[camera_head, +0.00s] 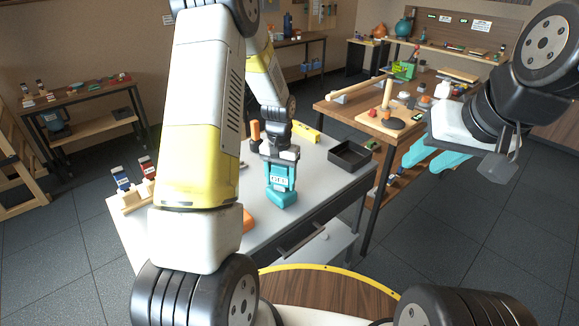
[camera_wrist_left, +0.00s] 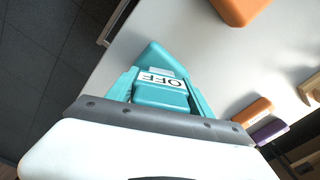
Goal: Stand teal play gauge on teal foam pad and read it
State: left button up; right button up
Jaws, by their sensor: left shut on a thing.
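The teal play gauge (camera_head: 281,186) is in my left gripper (camera_head: 280,172), over the grey table. A white label on it seems to read OFF. The left wrist view shows the gauge (camera_wrist_left: 160,96) between the teal fingers of my left gripper (camera_wrist_left: 158,88), with the label close to the camera. A rounded teal part shows at the bottom in the head view; I cannot tell whether it is the gauge's base or the foam pad, or whether they touch. My right gripper (camera_head: 436,160) is at the right, its teal fingers apart and empty.
The grey table (camera_head: 310,185) holds a black open tray (camera_head: 349,156), a yellow bar (camera_head: 306,131) and an orange block (camera_head: 248,220). A rack with red and blue pieces (camera_head: 134,180) stands at its left end. A wooden table (camera_head: 340,107) with parts stands behind right.

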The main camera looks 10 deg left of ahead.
pick_arm(q)
jog(key=o, duration=1.6)
jog(key=shift+f, duration=0.1)
notch_tip(320, 180, up, 12)
jog(key=shift+r, duration=0.1)
jog(key=s+r+t, duration=0.2)
jog(key=s+r, duration=0.3)
jog(key=s, duration=0.3)
jog(key=s+d+r+n+t+h, duration=0.1)
jog(key=s+r+t, duration=0.1)
jog(key=s+r, duration=0.4)
jog(key=s+d+r+t+h, duration=0.1)
jog(key=s+r, duration=0.4)
jog(key=s, duration=0.5)
jog(key=shift+s+d+r+t, duration=0.15)
jog(key=shift+r+t, duration=0.2)
jog(key=shift+t, duration=0.25)
